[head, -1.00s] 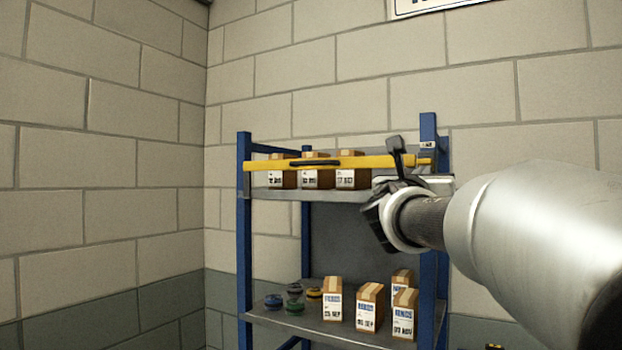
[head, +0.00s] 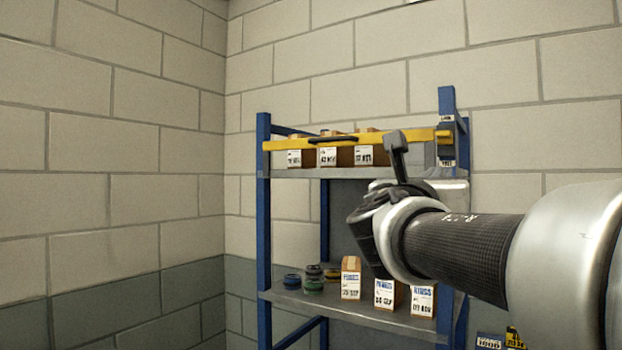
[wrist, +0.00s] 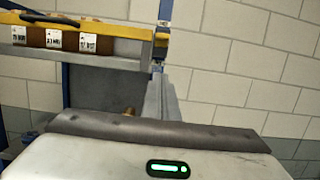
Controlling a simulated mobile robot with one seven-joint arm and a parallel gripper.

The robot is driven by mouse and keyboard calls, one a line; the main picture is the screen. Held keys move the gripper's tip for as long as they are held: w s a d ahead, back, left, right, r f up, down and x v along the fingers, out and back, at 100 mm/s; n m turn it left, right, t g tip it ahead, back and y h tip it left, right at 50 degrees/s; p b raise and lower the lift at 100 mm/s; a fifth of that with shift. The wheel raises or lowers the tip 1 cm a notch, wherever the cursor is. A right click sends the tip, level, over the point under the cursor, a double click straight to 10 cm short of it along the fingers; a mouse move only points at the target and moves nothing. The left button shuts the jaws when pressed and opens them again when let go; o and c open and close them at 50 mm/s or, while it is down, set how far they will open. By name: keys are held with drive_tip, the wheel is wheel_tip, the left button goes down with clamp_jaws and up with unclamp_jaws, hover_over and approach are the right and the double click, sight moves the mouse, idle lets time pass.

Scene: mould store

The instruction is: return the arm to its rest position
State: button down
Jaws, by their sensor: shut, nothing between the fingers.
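My arm reaches in from the right of the head view. My gripper (head: 366,238) is at its far end, in front of the right part of the blue shelf rack (head: 264,215). The dark fingers are seen from behind and partly hidden by the wrist; they are shut and empty. In the wrist view the pale gripper housing with a green light fills the bottom, with a dark bar along its edge.
A yellow bar (head: 290,144) with a black handle crosses the upper shelf, in front of labelled cartons (head: 328,157). The lower shelf holds cartons (head: 351,279) and small round dark and green items (head: 313,284). Block walls stand behind and left.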

drive_tip(key=shift+a+r, duration=0.1)
drive_tip(key=s+d+f+m+g+y+p, duration=0.1)
drive_tip(key=s+d+f+m+g+p, duration=0.1)
drive_tip(key=s+f+m+g, duration=0.35)
drive_tip(key=s+d+f+m+g+y+p, duration=0.25)
drive_tip(key=s+f+m, duration=0.45)
drive_tip(key=f+m, duration=0.4)
drive_tip(key=s+a+f+m+g+y+p, duration=0.3)
drive_tip(key=s+a+f+m+y, duration=0.5)
drive_tip(key=s+a+f+m, duration=0.3)
wheel_tip(320, 180, down, 3)
drive_tip(key=shift+a+r+m+g, duration=0.15)
drive_tip(key=shift+a+m+g, duration=0.15)
drive_tip(key=shift+a+m, duration=0.65)
drive_tip(key=shift+s+a, duration=0.1)
